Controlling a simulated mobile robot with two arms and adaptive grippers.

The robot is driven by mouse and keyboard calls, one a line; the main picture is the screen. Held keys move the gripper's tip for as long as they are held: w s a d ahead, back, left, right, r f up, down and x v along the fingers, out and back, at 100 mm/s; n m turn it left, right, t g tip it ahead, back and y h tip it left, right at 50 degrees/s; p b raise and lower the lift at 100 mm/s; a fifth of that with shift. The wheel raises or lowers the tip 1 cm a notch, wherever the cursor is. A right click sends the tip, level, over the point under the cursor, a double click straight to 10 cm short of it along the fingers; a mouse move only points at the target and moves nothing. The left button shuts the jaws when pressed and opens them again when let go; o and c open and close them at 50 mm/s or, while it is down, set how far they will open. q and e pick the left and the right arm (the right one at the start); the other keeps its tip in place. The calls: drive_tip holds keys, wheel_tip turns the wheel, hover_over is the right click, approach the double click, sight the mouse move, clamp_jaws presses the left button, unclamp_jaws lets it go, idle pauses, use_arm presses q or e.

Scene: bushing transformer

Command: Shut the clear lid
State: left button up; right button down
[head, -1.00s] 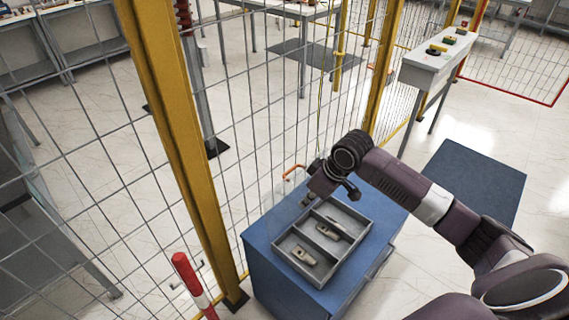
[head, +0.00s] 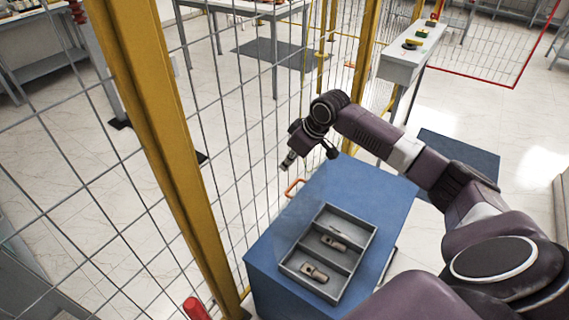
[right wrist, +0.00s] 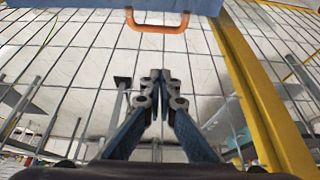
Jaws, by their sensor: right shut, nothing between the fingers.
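The clear lid is hard to make out. An orange handle (head: 293,187) shows at the back left edge of the blue cabinet (head: 375,192), close to the mesh fence. In the right wrist view the orange handle (right wrist: 158,22) crosses the top, with a blue surface behind it. I cannot tell the lid's angle. My right gripper (head: 288,161) is above and beyond the handle, apart from it, with nothing held. Its fingertips meet in the right wrist view (right wrist: 160,75). My left gripper is not in view.
A grey divided tray (head: 362,226) with several metal parts sits on the cabinet. A yellow post (head: 165,150) and wire mesh stand close on the left. A red-topped post (head: 197,308) is at the bottom. A grey console (head: 410,62) stands at the back right.

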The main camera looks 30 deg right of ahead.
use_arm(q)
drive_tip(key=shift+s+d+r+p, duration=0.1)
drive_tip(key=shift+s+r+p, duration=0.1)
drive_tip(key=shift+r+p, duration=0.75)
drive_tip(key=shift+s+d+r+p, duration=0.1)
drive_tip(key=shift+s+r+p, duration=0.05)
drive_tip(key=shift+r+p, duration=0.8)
use_arm(e)
wheel_tip(320, 180, down, 7)
drive_tip(key=shift+s+f, duration=0.2)
drive_tip(key=shift+s, duration=0.05)
